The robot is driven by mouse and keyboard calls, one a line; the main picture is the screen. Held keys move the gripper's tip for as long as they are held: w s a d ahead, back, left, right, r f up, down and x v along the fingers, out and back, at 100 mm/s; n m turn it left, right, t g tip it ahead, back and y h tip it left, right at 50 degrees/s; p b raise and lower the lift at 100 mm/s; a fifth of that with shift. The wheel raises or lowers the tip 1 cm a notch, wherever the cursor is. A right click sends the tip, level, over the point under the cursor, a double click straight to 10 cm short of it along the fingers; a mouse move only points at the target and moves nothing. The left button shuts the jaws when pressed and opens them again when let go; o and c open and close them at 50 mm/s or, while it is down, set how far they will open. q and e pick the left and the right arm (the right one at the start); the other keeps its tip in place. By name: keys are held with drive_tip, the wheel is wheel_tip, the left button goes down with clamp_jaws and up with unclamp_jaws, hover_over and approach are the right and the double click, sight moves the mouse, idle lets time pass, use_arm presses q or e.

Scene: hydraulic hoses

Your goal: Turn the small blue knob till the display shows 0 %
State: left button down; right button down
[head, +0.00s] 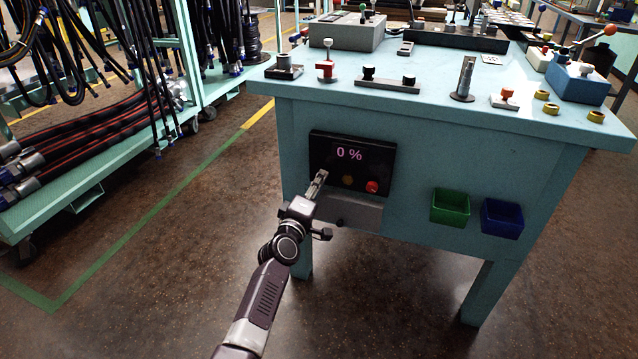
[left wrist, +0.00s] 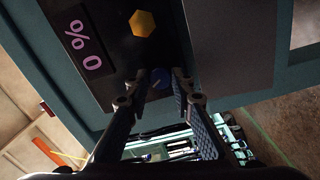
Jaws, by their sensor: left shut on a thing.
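The black display panel (head: 336,146) is on the front of the teal workbench and reads 0 %. The same panel (left wrist: 110,20) shows sideways in the left wrist view, also reading 0 %. The small blue knob (left wrist: 160,78) sits on the panel between the fingers of my left gripper (left wrist: 156,88), which is shut on it. In the head view my left gripper (head: 319,182) is at the lower left of the panel and hides the knob. My right gripper is not in view.
The panel also carries a yellow hexagonal knob (head: 348,180) and a red knob (head: 372,187). A green bin (head: 450,207) and a blue bin (head: 502,218) hang to the right. Hose carts (head: 110,150) stand at the left. The floor in front is clear.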

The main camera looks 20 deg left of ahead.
use_arm(q)
drive_tip(key=shift+n, duration=0.3)
drive_tip(key=c, duration=1.7)
unclamp_jaws()
drive_tip(key=shift+o, duration=0.2)
drive_tip(key=shift+s, duration=0.1)
drive_tip(key=s, duration=1.1)
drive_tip(key=shift+s+a, duration=0.2)
drive_tip(key=shift+s, duration=0.2)
